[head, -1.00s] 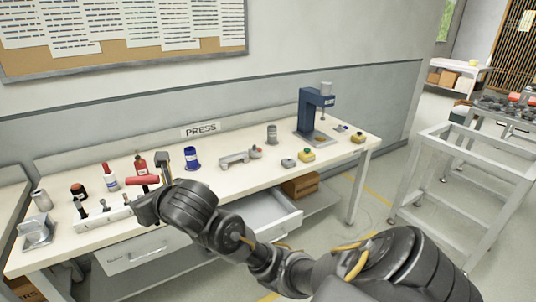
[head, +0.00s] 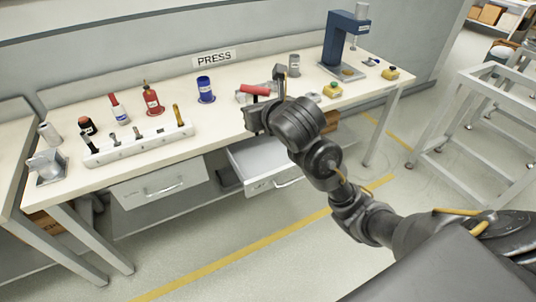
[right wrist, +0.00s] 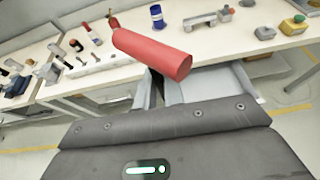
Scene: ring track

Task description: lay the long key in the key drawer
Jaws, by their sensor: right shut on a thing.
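My right gripper (head: 268,100) is shut on the long key, whose red cylindrical handle (head: 254,90) sticks out to the left of the jaws. The handle lies across the right wrist view (right wrist: 150,54); the key's shaft is hidden by the gripper. The gripper is above the bench's front edge, above an open drawer (head: 252,160), and the key is apart from it. The drawer's pale interior also shows in the right wrist view (right wrist: 215,85). No label on it is readable. My left gripper is out of view.
A shut drawer (head: 160,188) is to the left. Floor before the drawers is clear.

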